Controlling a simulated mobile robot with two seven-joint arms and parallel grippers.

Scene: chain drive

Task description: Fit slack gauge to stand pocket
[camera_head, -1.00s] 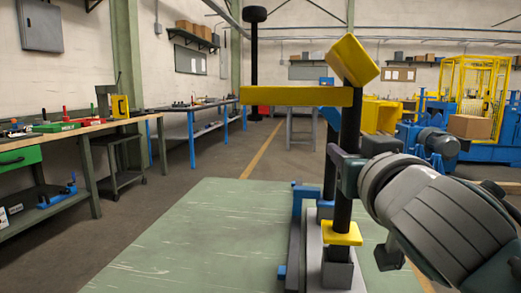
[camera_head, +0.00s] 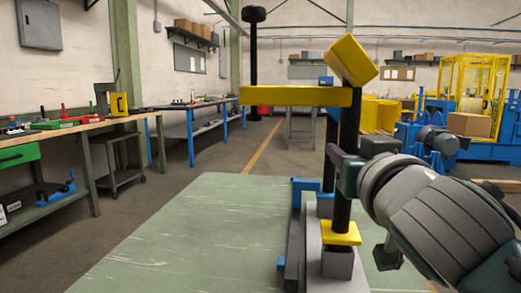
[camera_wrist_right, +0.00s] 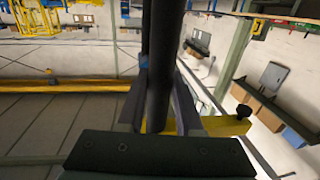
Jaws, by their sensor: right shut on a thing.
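The slack gauge has a black upright post (camera_head: 346,155), a long yellow arm (camera_head: 295,96), a tilted yellow block (camera_head: 353,60) on top and a black knob on a rod (camera_head: 254,30) at the arm's left end. My right gripper (camera_head: 346,178) is shut on the post; in the right wrist view its two jaws (camera_wrist_right: 160,105) press on both sides of the black post. A yellow collar (camera_head: 341,234) sits low on the post, directly above the grey stand pocket (camera_head: 337,264). The post's lower tip is hidden, so its depth in the pocket cannot be told. My left gripper is out of view.
The pocket stands on a grey plate beside a dark rail and blue parts (camera_head: 304,187) on the green worktop (camera_head: 190,245). The worktop left of the stand is clear. Benches with tools (camera_head: 60,150) line the left wall; yellow-blue machinery (camera_head: 470,100) stands far right.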

